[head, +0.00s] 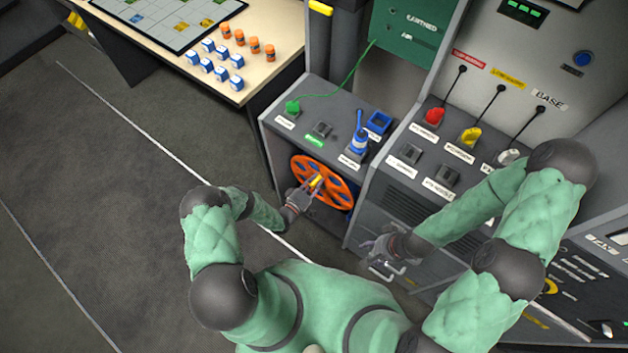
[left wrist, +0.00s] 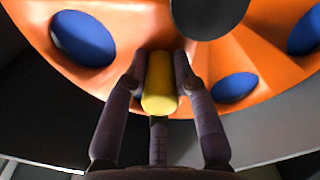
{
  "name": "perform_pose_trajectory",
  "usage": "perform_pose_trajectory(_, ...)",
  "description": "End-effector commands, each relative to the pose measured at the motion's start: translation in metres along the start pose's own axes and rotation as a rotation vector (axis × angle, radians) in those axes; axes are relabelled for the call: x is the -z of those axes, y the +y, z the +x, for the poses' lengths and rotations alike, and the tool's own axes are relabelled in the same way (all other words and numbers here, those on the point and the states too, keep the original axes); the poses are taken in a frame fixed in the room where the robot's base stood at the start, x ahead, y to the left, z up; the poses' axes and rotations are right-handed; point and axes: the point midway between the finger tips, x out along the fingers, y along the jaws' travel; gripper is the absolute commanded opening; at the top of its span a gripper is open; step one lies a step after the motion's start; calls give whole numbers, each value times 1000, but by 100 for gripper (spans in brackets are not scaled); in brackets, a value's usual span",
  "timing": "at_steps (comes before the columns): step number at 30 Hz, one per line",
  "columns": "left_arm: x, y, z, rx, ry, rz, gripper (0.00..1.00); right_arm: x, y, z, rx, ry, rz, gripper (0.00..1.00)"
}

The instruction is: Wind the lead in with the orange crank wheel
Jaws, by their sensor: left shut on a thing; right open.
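The orange crank wheel (head: 323,167) is on the front of the grey console, below its top. It has several blue-backed holes, and a dark hub (left wrist: 208,14) shows in the left wrist view. Its yellow handle (left wrist: 160,84) sticks out from the wheel near the rim. My left gripper (head: 308,190) is shut on the yellow handle, with one finger on each side. A green lead (head: 345,75) runs from a green plug (head: 292,106) on the console top up to the green panel. My right gripper (head: 375,258) is open and empty, in front of the lower console.
A table (head: 262,70) with blue-and-white blocks and orange pieces stands at the upper left. The console top carries a blue-handled lever (head: 359,141), with red (head: 434,116) and yellow (head: 470,136) plugs to its right. The floor on the left is clear.

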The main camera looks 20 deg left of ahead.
Motion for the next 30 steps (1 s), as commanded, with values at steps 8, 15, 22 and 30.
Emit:
perform_pose_trajectory(8, 0, 2, 1, -6, 0, 13, 0, 0, 0, 0, 0, 0, 0, 50)
perform_pose_trajectory(15, 0, 2, 1, -6, 0, 12, 44, 0, 0, 0, 0, 0, 0, 50)
perform_pose_trajectory(22, 0, 1, 1, -3, 0, 10, 51, 0, 0, 0, 0, 0, 0, 50)
perform_pose_trajectory(30, 0, 0, -10, 1, 2, 8, 51, 0, 0, 0, 0, 0, 0, 50)
